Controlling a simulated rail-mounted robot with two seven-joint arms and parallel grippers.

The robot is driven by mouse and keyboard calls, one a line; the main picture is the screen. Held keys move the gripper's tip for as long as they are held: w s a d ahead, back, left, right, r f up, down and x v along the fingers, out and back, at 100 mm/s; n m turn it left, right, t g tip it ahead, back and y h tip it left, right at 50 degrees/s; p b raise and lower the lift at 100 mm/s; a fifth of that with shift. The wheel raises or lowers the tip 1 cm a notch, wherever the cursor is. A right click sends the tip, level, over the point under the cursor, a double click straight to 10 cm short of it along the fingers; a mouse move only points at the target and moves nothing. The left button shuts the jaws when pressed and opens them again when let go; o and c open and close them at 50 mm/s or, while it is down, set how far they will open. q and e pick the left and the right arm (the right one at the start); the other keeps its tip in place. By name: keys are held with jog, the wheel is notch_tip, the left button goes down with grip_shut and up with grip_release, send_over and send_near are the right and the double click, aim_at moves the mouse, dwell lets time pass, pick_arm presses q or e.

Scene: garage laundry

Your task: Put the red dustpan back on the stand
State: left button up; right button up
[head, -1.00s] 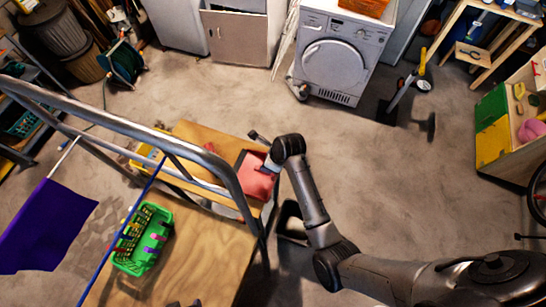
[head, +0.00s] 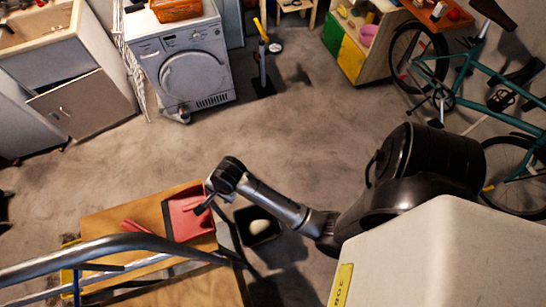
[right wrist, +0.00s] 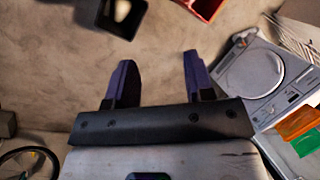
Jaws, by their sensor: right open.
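The red dustpan (head: 186,222) lies on a wooden top (head: 135,215) at the lower left of the head view, with a red handle-like piece to its left. My right arm's wrist is close above its right edge; the hand is mostly hidden there. In the right wrist view, my right gripper (right wrist: 158,72) is open and empty, with floor between its fingers. A red walled part, apparently the dustpan (right wrist: 207,7), shows at that view's top edge, clear of the fingers. A yellow-topped post on a flat black base, probably the stand (head: 262,70), is right of the washing machine. My left gripper is not in view.
A black bin (head: 246,236) with a pale object stands on the floor right of the wooden top. A metal rail (head: 110,246) crosses the lower left. The washing machine (head: 190,70) is at the back, a bicycle (head: 465,85) at right. The middle floor is clear.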

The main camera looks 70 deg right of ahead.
jog(key=s+r+n, duration=0.2)
jog(key=s+n, duration=0.7)
jog(key=n, duration=0.1)
jog(key=s+r+n+h, duration=0.1)
jog(key=s+r+n, duration=0.2)
jog(key=s+n, duration=0.7)
jog(key=shift+a+n, duration=0.15)
jog(key=shift+n, duration=0.45)
jog(key=shift+s, duration=0.1)
notch_tip(320, 180, up, 9)
jog(key=p, duration=0.9)
jog(key=shift+r, duration=0.15)
